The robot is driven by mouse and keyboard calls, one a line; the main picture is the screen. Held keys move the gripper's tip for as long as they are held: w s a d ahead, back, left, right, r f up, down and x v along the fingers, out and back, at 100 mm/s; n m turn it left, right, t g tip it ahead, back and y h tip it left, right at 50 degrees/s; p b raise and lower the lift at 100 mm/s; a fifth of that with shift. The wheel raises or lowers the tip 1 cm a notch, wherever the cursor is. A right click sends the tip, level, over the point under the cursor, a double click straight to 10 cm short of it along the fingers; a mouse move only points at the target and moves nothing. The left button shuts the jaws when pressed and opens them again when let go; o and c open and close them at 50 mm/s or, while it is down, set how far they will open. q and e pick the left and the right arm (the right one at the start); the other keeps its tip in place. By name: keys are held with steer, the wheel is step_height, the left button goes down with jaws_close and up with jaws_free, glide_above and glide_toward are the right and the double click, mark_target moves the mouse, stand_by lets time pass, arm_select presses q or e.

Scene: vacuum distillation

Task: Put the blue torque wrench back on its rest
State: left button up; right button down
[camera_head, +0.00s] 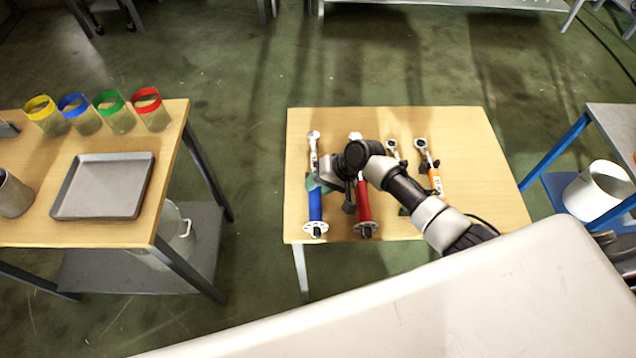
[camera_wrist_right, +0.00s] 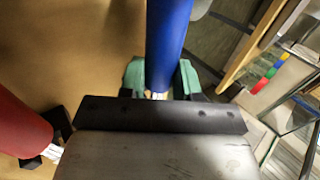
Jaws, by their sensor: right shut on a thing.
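The blue torque wrench (camera_head: 315,205) is at the left end of the small wooden table, its metal head towards the far side and its blue handle towards me. My right gripper (camera_head: 318,182) is shut on it near the middle. In the right wrist view, the blue handle (camera_wrist_right: 168,40) runs between the teal fingers of the gripper (camera_wrist_right: 160,78). I cannot tell whether the wrench touches the table or a rest; the wrench's rest is not clearly visible. My left gripper is not in view.
The red wrench (camera_head: 363,200) lies close to the right, with black supports (camera_wrist_right: 58,122) by it. An orange-handled wrench (camera_head: 435,178) and another, partly hidden one lie farther right. My right arm crosses above them. The table (camera_head: 480,150) is clear at its right end.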

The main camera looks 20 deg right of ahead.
steer(key=shift+f+b, duration=0.3)
steer(key=shift+f, duration=0.1)
